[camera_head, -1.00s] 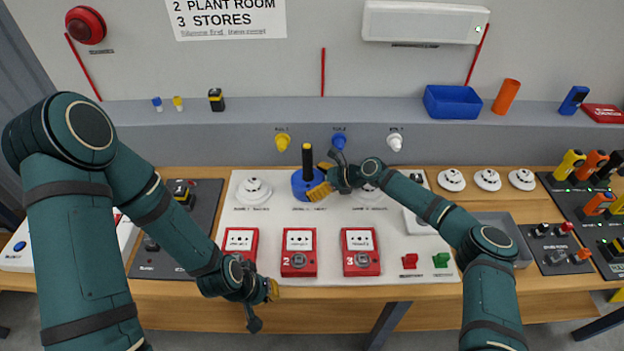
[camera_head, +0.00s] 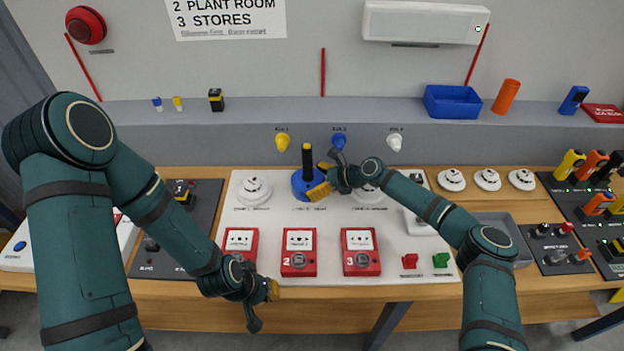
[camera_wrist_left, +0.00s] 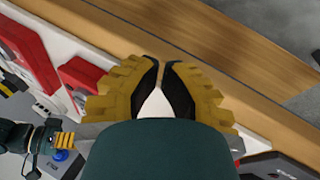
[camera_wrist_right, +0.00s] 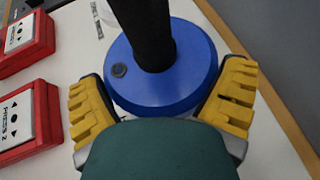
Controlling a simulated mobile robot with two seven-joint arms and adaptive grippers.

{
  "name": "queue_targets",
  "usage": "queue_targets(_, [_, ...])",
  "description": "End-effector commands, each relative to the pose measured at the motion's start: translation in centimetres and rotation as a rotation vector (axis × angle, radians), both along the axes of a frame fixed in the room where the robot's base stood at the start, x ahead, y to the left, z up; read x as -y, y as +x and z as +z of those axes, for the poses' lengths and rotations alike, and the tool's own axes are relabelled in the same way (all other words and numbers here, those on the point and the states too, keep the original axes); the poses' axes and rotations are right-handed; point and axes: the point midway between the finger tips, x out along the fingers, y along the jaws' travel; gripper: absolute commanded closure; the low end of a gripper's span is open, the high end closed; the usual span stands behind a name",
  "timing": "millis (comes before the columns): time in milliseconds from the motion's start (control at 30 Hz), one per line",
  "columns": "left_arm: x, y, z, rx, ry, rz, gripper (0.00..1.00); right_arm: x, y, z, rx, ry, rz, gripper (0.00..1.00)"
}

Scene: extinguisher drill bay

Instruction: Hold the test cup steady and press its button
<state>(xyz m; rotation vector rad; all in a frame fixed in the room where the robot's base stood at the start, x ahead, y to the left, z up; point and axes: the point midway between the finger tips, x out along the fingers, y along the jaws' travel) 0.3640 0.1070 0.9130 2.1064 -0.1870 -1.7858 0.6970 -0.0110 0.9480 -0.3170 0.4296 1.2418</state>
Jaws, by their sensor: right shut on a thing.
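The test cup (camera_head: 302,186) is a blue round body with a tall black handle. It stands upright over the second place in the row of white detectors on the white panel. My right gripper (camera_head: 321,179) is shut on the blue body, with one yellow finger on each side. My left gripper (camera_head: 272,290) is at the panel's front edge, away from the cup. Its fingertips nearly meet in the left wrist view (camera_wrist_left: 160,66), with nothing held between them.
Red call points (camera_head: 299,253) stand in a row in front of the cup. White detectors (camera_head: 253,190) lie on both sides of it. Yellow, blue and white lamps (camera_head: 339,142) are on the ledge face behind. A grey tray (camera_head: 497,222) lies to the right.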

Motion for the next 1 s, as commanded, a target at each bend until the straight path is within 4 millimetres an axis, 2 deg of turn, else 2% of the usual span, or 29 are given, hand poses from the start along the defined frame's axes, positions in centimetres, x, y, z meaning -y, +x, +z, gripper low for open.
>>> queue_targets(333, [0.0,0.1,0.0,-0.003,0.0,0.004,1.0,-0.1,-0.1,-0.2,-0.002,-0.001,0.004,0.26])
queue_targets(567, [0.3,1.8,1.3,-0.093,-0.003,0.104,1.0,-0.2,-0.2,-0.2,-0.003,-0.001,0.004,0.26])
queue_targets(667, [0.5,3.9,2.8,-0.158,0.004,0.198,1.0,-0.2,-0.2,-0.2,-0.003,-0.001,0.004,0.26])
queue_targets(800, [1.2,9.5,5.7,-0.173,0.024,0.306,1.0,-0.2,-0.2,-0.2,-0.003,-0.001,0.004,0.26])
queue_targets(1000, [2.5,17.4,9.6,-0.07,0.031,0.336,1.0,-0.1,-0.2,-0.2,-0.003,-0.001,0.004,0.26])
